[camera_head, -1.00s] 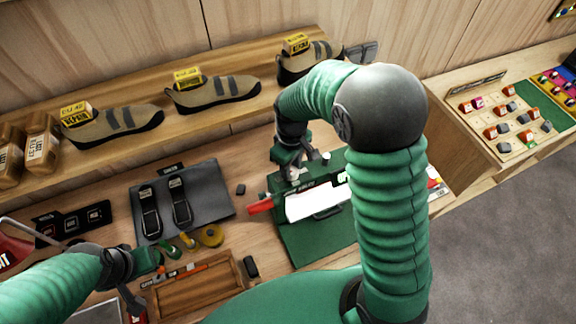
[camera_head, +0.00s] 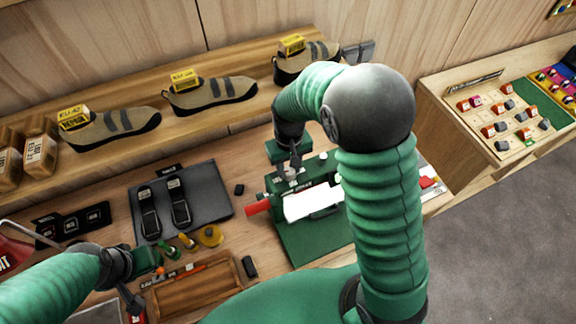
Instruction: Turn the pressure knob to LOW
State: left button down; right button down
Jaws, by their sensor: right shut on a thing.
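A green press-like machine (camera_head: 322,240) stands on the bench right of centre. It has a white panel (camera_head: 312,202) and a red handle (camera_head: 257,207) on its left. My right gripper (camera_head: 291,174) comes down at the machine's back left corner and is shut on the pressure knob, which it mostly hides. The knob's markings and pointer cannot be read. My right forearm covers the machine's right side. My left gripper (camera_head: 148,275) is low over the bench at the left, away from the machine; its jaws are too unclear to judge.
A grey mat (camera_head: 210,197) with two straps lies left of the machine. A wooden tray (camera_head: 195,292) and small coloured pieces lie near my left gripper. Shoes (camera_head: 212,92) with yellow tags line the shelf behind. A sorting board (camera_head: 505,122) is at the right.

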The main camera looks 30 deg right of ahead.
aim_at(290, 171)
jog(key=shift+s+f, duration=0.25)
jog(key=shift+s, duration=0.1)
jog(key=c, duration=1.3)
grip_release()
jog(key=shift+o, duration=1.4)
jog(key=shift+r, duration=0.15)
jog(key=shift+w+r, duration=0.1)
jog(key=shift+w, duration=0.05)
jog(key=shift+w+r, duration=0.1)
jog(key=shift+r, duration=0.2)
notch_tip(290, 171, up, 16)
jog(key=b, duration=0.3)
